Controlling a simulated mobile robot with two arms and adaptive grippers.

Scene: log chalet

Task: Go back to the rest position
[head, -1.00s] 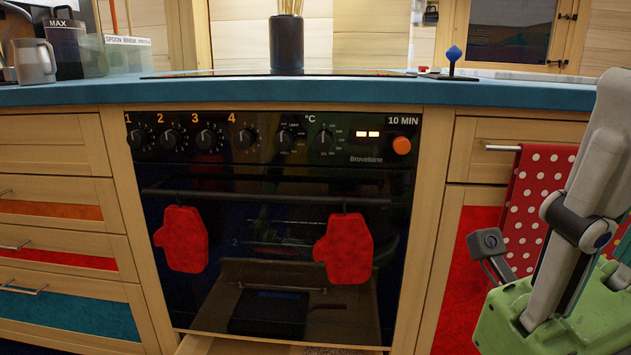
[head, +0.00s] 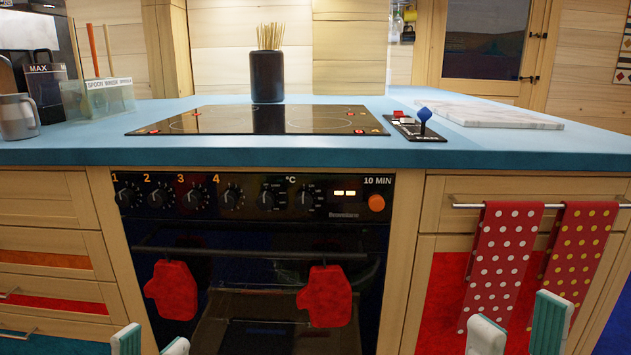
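My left gripper (head: 151,344) shows only as two fingertips at the bottom edge, in front of the drawers and the oven's left side. The fingertips are apart with nothing visible between them. My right gripper (head: 518,330) shows at the bottom right, in front of the red cupboard door (head: 447,285). Its fingertips are also apart and empty. Both grippers are below the counter top. The rest of both arms is out of the picture.
The oven (head: 255,225) has two red mitts (head: 172,290) on its handle. The blue counter (head: 240,157) holds a black hob (head: 275,120), a dark pot of sticks (head: 267,77), a blue-knobbed lever (head: 423,115) and a marble board (head: 492,115). Polka-dot towels (head: 505,255) hang at right.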

